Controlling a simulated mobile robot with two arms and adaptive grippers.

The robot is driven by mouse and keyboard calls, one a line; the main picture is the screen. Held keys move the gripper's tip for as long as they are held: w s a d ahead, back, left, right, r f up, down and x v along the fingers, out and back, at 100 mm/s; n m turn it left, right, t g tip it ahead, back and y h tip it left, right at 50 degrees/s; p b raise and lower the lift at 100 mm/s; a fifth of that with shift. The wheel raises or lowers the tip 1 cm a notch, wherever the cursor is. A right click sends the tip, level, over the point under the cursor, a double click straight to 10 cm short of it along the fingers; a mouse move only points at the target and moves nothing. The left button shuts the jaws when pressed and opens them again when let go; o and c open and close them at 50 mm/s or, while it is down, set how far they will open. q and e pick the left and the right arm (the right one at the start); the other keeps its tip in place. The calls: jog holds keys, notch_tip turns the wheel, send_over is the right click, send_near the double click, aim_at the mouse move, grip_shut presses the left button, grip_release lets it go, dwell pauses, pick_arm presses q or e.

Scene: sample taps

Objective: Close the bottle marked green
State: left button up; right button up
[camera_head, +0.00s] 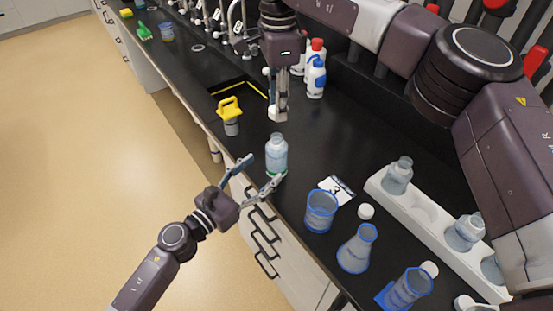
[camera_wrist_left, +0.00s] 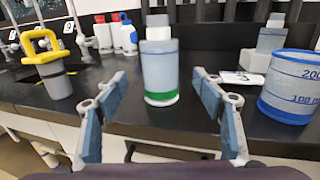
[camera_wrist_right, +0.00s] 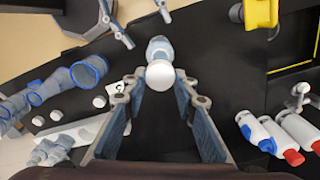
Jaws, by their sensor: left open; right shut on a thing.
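The bottle with the green band (camera_head: 277,152) stands upright on the black bench near its front edge. Its green band (camera_wrist_left: 161,98) shows low on the body in the left wrist view. My left gripper (camera_head: 262,171) is open, with one finger on each side of the bottle; in the left wrist view both fingers are apart from it. My right gripper (camera_head: 279,104) points down and is shut on a white cap (camera_head: 274,114), held above and apart from the bottle. In the right wrist view the cap (camera_wrist_right: 160,74) partly hides the bottle (camera_wrist_right: 160,48).
A yellow-handled container (camera_head: 230,115) stands left of the bottle, by a yellow-edged sink. A blue-rimmed beaker (camera_head: 321,212), a flask (camera_head: 357,250), a loose cap (camera_head: 366,211) and a number card (camera_head: 338,189) are to the right. A white rack (camera_head: 429,228) holds bottles. Wash bottles (camera_head: 316,78) stand behind.

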pick_arm(q)
jog(key=x, duration=0.7)
jog(key=shift+d, duration=0.1)
grip_shut()
pick_arm(e)
send_over(278, 136)
jog(key=shift+f, duration=2.5)
